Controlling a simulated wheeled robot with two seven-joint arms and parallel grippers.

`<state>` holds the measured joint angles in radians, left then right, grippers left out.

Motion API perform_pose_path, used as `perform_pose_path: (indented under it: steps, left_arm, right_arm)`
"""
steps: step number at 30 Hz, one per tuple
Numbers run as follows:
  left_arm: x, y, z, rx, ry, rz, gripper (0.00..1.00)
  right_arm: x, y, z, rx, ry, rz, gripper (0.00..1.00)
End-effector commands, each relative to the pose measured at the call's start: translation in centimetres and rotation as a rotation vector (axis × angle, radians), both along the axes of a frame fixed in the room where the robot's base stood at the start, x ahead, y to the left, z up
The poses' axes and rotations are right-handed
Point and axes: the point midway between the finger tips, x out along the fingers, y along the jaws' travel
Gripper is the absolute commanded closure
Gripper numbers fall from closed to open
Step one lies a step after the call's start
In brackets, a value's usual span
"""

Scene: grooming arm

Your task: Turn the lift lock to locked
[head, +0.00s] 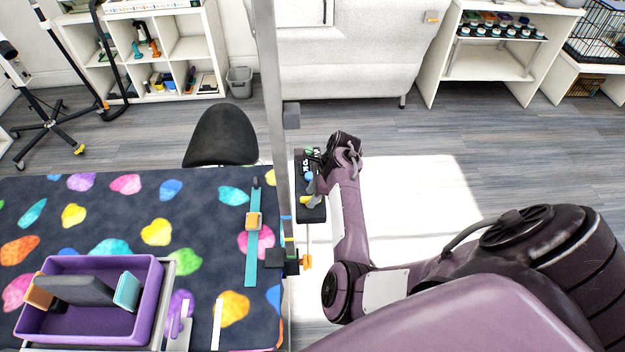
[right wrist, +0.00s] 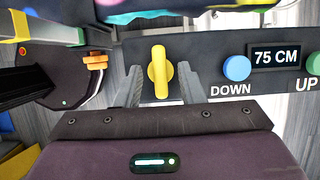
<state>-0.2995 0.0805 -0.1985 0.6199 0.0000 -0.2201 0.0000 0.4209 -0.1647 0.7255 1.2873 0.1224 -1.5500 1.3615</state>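The lift lock is a yellow knob (right wrist: 158,70) on a dark control panel (right wrist: 205,52), and its handle stands upright in the right wrist view. In the head view the knob (head: 305,200) shows small at the table's right side. My right gripper (right wrist: 159,86) is open, with one grey finger on each side of the knob and gaps between. In the head view my right gripper (head: 313,194) is over the panel. The label below the knob is mostly hidden by the gripper. My left gripper is not in view.
Right of the knob are a blue DOWN button (right wrist: 237,68), a display (right wrist: 276,57) reading 75 CM and a green UP button (right wrist: 314,64). An orange fitting (right wrist: 95,60) is to its left. A vertical post (head: 275,120) stands beside the patterned table (head: 120,215), which holds a purple bin (head: 152,300).

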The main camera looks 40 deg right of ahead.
Motion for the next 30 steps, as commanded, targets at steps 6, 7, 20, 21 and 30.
perform_pose_path:
  steps: [6, 7, 20, 21, 30]
  left_arm:
    - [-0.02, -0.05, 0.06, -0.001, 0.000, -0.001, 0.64]
    - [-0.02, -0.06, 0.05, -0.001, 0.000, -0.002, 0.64]
    - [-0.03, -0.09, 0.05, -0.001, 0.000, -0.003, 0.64]
    - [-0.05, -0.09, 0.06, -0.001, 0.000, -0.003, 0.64]
    - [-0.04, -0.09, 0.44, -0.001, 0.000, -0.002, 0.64]
  right_arm:
    - [0.11, 0.17, -0.47, -0.001, -0.001, 0.001, 0.65]
    - [0.11, 0.17, -0.47, -0.001, -0.001, 0.001, 0.65]
    - [0.09, 0.15, -0.43, -0.001, -0.001, 0.001, 1.00]
    - [0.09, 0.15, -0.43, -0.001, -0.001, 0.001, 1.00]
    - [0.13, 0.07, -0.31, -0.001, 0.000, 0.051, 1.00]
